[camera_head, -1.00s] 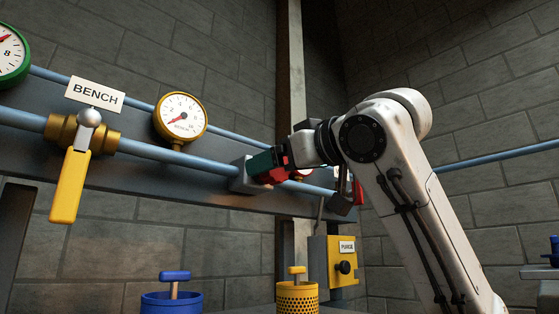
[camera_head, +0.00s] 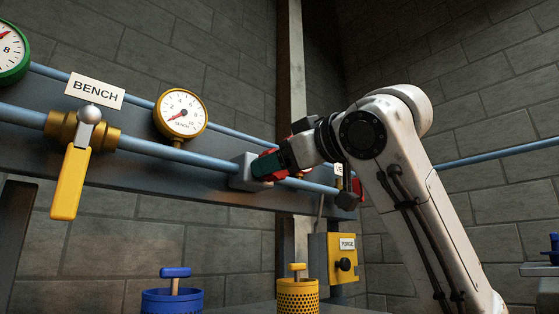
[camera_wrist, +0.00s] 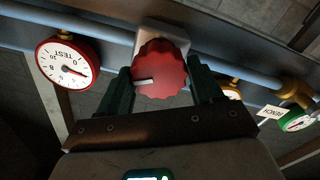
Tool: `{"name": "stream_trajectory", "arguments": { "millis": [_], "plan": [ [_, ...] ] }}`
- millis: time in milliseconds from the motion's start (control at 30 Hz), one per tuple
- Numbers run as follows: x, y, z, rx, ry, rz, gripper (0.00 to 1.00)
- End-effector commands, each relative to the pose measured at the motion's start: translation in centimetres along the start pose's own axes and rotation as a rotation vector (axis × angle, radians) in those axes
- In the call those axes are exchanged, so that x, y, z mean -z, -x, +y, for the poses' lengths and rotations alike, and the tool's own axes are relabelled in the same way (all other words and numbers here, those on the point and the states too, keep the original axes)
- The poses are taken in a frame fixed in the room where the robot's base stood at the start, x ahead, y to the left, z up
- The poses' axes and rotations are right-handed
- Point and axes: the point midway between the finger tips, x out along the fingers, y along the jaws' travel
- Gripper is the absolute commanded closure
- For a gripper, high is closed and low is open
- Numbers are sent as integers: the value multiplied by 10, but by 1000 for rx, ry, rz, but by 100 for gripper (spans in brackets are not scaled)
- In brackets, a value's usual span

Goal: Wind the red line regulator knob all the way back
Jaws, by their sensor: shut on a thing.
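The red line regulator knob (camera_wrist: 160,70) is a scalloped disc with a white mark that points left in the wrist view. It sits on a grey block (camera_wrist: 150,32) on the blue pipe. My gripper (camera_wrist: 159,88) has its dark green fingers on opposite sides of the knob and is shut on it. In the head view my gripper (camera_head: 268,165) is at the grey block (camera_head: 242,172), and the fingers hide most of the knob. A red-rimmed gauge marked TEST (camera_wrist: 66,62) is left of the knob in the wrist view.
A yellow-rimmed gauge (camera_head: 181,114) and a yellow lever valve (camera_head: 70,184) under a BENCH label (camera_head: 95,90) are left of my gripper. A yellow PURGE box (camera_head: 342,258) is below right. Blue (camera_head: 172,301) and yellow (camera_head: 298,296) canisters stand below.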

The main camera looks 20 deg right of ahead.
Motion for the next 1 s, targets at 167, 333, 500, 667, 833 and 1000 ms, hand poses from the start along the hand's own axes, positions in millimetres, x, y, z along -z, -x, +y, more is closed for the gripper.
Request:
{"name": "stream_trajectory", "arguments": {
  "millis": [167, 333, 500, 667, 833, 1000],
  "plan": [
    [0, 0, -1, 0, 65, 1, 65],
    [1, 0, -1, 0, 66, 2, 65],
    [1, 0, -1, 0, 65, 2, 27],
    [0, 0, -1, 0, 64, 1, 14],
    [0, 0, 0, 0, 64, 1, 14],
    [-1, 9, -1, -1, 64, 3, 14]
  ]
}}
